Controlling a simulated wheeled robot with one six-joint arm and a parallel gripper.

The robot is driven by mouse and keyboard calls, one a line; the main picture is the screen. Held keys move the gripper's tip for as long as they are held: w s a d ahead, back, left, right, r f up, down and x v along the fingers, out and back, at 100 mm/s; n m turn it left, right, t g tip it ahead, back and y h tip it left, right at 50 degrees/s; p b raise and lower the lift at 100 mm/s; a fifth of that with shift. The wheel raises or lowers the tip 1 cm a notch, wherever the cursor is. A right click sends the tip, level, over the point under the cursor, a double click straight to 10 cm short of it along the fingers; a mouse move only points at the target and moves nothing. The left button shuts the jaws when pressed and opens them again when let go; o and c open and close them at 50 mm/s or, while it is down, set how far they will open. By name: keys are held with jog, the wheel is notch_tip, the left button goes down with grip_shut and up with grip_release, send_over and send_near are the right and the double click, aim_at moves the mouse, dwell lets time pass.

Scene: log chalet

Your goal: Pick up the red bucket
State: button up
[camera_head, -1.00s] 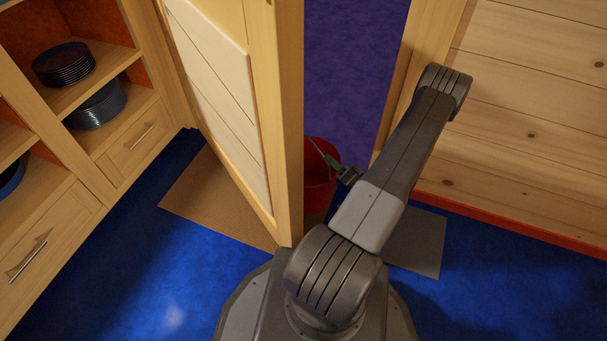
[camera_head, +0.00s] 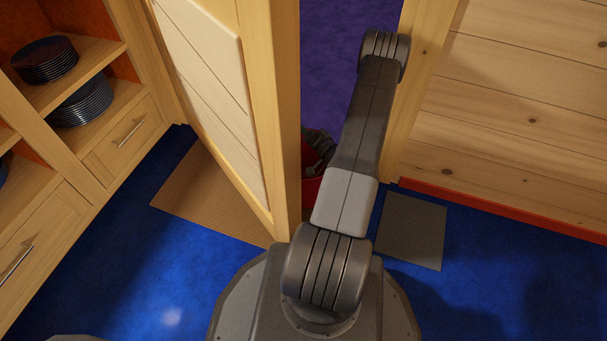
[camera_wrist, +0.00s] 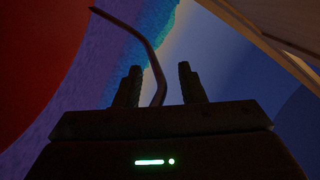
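The red bucket (camera_head: 311,190) stands in the doorway, mostly hidden behind the door edge and my arm in the head view. In the wrist view its dark red side (camera_wrist: 35,50) fills the upper left. Its thin handle (camera_wrist: 158,65) bends down between the two fingers of my gripper (camera_wrist: 160,70). The fingers are apart, with a gap on each side of the handle. In the head view only part of my wrist shows above the bucket, and the fingertips are hidden.
An open wooden door (camera_head: 270,110) stands close to the left of my arm. The door frame and plank wall (camera_head: 510,110) are on the right. A shelf unit (camera_head: 90,170) with dark plates is at left. A brown mat (camera_head: 205,195) and grey mat (camera_head: 412,230) lie on blue carpet.

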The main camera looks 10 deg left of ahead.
grip_shut()
jog(key=shift+r, duration=0.15)
